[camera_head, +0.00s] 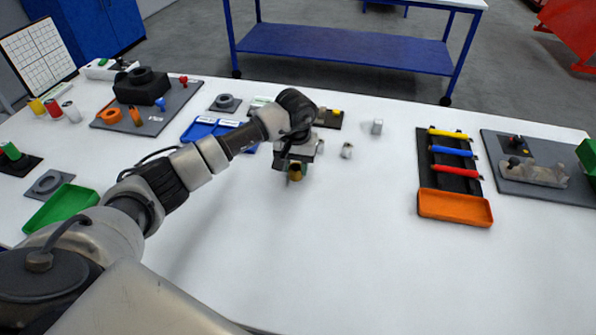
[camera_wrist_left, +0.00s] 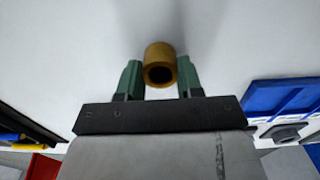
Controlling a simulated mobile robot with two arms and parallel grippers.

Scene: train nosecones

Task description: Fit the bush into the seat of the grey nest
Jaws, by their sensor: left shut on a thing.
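The bush (camera_head: 295,175) is a short brass-coloured hollow cylinder. My left gripper (camera_wrist_left: 160,76) is shut on it, with a green fingertip on each side, and its open bore shows in the left wrist view. In the head view my left gripper (camera_head: 294,166) holds it over the bare white table; its height is hard to tell. Two grey square plates with a round seat show: one (camera_head: 226,103) at the back, behind the blue tray, and one (camera_head: 49,183) at the left. I cannot tell which is the grey nest. My right gripper is not in view.
A blue tray (camera_head: 205,131) lies partly behind my left arm, and a green tray (camera_head: 62,207) is at the left. Small metal cylinders (camera_head: 347,151) stand right of the gripper. A rack with an orange tray (camera_head: 455,207) is farther right. The middle front table is clear.

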